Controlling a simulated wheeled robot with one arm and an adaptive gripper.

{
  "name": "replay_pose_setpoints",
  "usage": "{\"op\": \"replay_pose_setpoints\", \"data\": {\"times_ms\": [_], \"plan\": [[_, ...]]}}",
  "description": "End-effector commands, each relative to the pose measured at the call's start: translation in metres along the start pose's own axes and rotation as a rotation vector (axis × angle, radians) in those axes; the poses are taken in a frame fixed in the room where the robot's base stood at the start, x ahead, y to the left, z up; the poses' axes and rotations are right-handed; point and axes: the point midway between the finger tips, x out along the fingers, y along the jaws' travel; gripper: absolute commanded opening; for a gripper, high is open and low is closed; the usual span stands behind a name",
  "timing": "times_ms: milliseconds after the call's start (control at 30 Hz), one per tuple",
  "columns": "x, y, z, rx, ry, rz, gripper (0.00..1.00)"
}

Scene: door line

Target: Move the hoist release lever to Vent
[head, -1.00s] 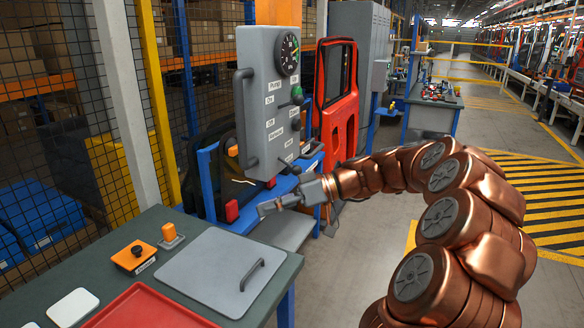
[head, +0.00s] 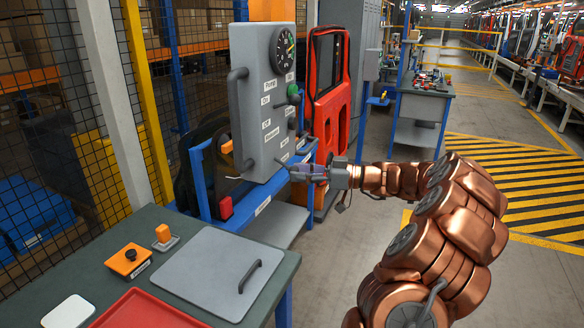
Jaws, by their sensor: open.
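The grey control panel (head: 258,75) stands upright at the centre, with a large handle on its left side. The hoist release lever looks like the thin dark rod (head: 280,162) at the panel's lower right edge, below several small labels; the labels there are too small to read surely. My gripper (head: 291,171) is open and points left, its fingertips right beside that rod. I cannot tell whether they touch it or lie around it. The gripper partly covers the panel's lower right corner.
A round gauge (head: 283,49) and a green knob (head: 293,93) sit on the panel. A blue frame (head: 262,200) runs below it. A red door (head: 331,95) stands behind. The floor at right is open.

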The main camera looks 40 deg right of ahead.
Motion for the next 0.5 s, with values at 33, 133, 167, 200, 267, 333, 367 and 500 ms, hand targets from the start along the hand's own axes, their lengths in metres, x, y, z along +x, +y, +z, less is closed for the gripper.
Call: {"op": "replay_pose_setpoints", "data": {"times_ms": [33,133,167,200,267,333,367,500], "plan": [[0.007,-0.001,-0.002,0.003,0.0,-0.002,0.51],[0.016,-0.001,-0.001,0.003,0.0,-0.003,0.51],[0.018,-0.001,-0.001,0.003,0.001,-0.003,0.51],[0.019,-0.001,-0.001,0.003,0.001,-0.003,0.51],[0.021,-0.001,0.0,0.003,0.001,-0.003,0.51],[0.023,-0.001,0.0,0.002,0.001,-0.004,0.51],[0.023,-0.001,0.0,0.002,0.001,-0.004,0.51],[0.023,-0.002,0.0,0.001,0.0,-0.004,0.51]]}}
